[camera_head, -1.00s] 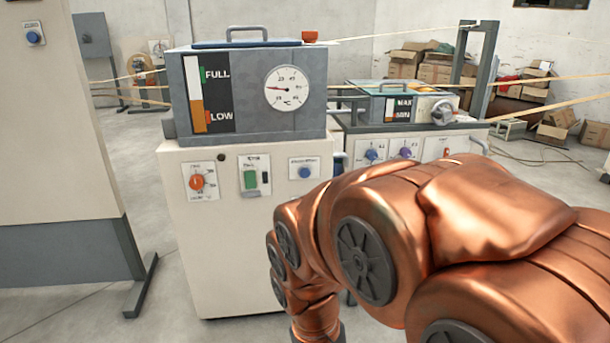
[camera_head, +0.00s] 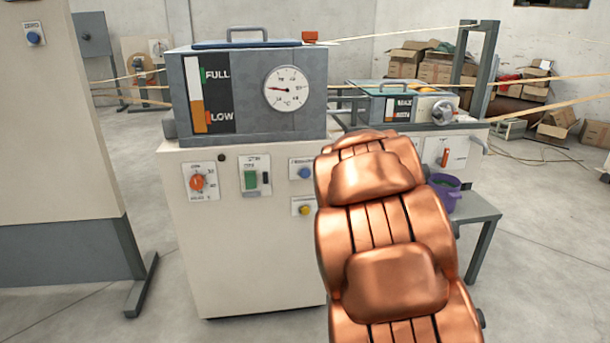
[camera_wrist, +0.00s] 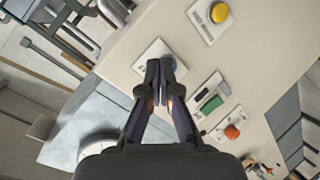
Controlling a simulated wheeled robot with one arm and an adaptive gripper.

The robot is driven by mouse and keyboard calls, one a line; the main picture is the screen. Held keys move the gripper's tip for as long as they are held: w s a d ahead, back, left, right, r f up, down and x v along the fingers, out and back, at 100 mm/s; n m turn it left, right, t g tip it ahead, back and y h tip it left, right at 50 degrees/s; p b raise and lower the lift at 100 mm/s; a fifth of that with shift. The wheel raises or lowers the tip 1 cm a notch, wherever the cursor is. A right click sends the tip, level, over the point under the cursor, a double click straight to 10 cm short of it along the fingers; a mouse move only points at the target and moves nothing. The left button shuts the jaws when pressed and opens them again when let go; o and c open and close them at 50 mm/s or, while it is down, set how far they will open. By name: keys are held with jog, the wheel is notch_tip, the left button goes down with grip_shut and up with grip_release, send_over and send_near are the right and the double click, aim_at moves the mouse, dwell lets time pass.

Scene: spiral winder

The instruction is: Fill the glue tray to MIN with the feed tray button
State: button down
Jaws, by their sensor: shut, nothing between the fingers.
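The glue tray (camera_head: 372,110) is the low grey box at the right, with a small gauge (camera_head: 402,110) marked MAX and MIN; its level is too small to read. A blue button (camera_head: 304,173) sits on a white plate at the cream cabinet's upper right front; its label is not legible. In the wrist view my gripper (camera_wrist: 161,78) is shut and empty, its fingertips in front of a white plate (camera_wrist: 150,55). The fingers hide the middle of that plate, and I cannot tell whether they touch it. In the head view my copper arm hides the gripper.
The cabinet (camera_head: 245,260) also carries an orange knob (camera_head: 197,182), a green switch (camera_head: 250,180) and a yellow button (camera_head: 304,210). A grey tank (camera_head: 245,90) with FULL/LOW gauge and dial stands on top. A purple bucket (camera_head: 444,192) is at right.

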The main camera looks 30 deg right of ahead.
aim_at(305, 173)
jog(key=a+n+t+y, duration=0.1)
jog(key=n+y, duration=0.2)
jog(key=y, duration=0.1)
jog(key=a+f+n+t+y, duration=0.1)
jog(key=a+n+y, duration=0.1)
jog(key=y, duration=0.2)
jog(key=w+a+f+n+t+y, duration=0.1)
jog(key=a+n+y, duration=0.1)
jog(key=n+y, duration=0.1)
jog(key=shift+a+n+y, duration=0.15)
jog(key=shift+n+y, duration=0.15)
jog(key=shift+y, duration=0.1)
jog(key=shift+w, duration=0.1)
jog(key=shift+w+d+p, duration=0.55)
jog(key=shift+w+d, duration=0.05)
jog(key=shift+w, duration=0.75)
jog(key=shift+w+d+p, duration=0.55)
jog(key=shift+w+p, duration=0.05)
jog(key=shift+w, duration=0.7)
jog(key=shift+w+d+p, duration=0.55)
jog(key=shift+w+d, duration=0.05)
jog(key=shift+w, duration=0.75)
jog(key=shift+w+d+p, duration=0.35)
jog(key=shift+w+p, duration=0.4)
dwell(1.7)
